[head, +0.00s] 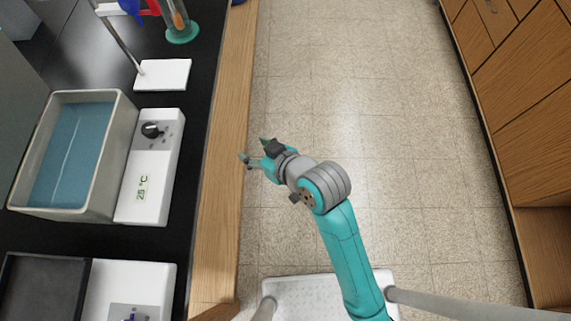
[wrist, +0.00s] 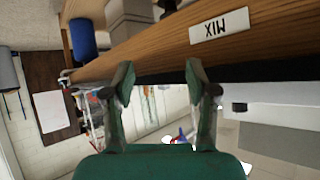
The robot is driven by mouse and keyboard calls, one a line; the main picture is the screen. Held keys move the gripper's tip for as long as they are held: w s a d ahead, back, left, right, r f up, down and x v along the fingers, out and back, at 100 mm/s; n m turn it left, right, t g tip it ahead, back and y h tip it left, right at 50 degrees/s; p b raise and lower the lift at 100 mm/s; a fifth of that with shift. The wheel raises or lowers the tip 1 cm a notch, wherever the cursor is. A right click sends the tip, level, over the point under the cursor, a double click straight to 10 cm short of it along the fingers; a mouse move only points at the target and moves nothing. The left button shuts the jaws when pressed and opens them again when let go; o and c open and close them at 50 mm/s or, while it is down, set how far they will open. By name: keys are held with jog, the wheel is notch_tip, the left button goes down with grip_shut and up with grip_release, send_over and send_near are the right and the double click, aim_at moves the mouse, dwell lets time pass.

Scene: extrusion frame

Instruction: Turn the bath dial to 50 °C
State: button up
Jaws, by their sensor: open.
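The water bath (head: 62,155) stands on the black bench at the left of the head view, a pale tub filled with blue water. Its white control panel (head: 146,180) runs along the tub's right side. The black dial (head: 152,130) sits near the panel's far end, with small marks around it. My gripper (head: 252,150) is open and empty, to the right of the panel, near the bench's wooden edge and apart from the dial. The wrist view shows both fingers (wrist: 159,85) spread with nothing between them; the dial is not visible there.
A stand with a white base (head: 163,75) and a green-footed cylinder (head: 182,32) stand beyond the bath. A white device (head: 128,290) lies nearer. Wooden cabinets (head: 520,90) line the right; the floor between is clear.

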jog(key=s+d+f+m+t+h, duration=0.1)
jog(key=s+d+f+m, duration=0.1)
jog(key=d, duration=0.4)
jog(key=shift+s+d+f+t, duration=0.35)
jog(key=shift+s+f, duration=0.25)
jog(key=shift+f, duration=0.25)
jog(key=n+g+y, duration=0.7)
jog(key=n+g, duration=0.1)
jog(key=n, duration=0.3)
send_near(152, 128)
jog(key=a, duration=0.1)
jog(key=shift+t, duration=0.25)
jog(key=x, duration=1)
jog(key=shift+f, duration=0.3)
jog(key=shift+s, duration=0.1)
grip_shut()
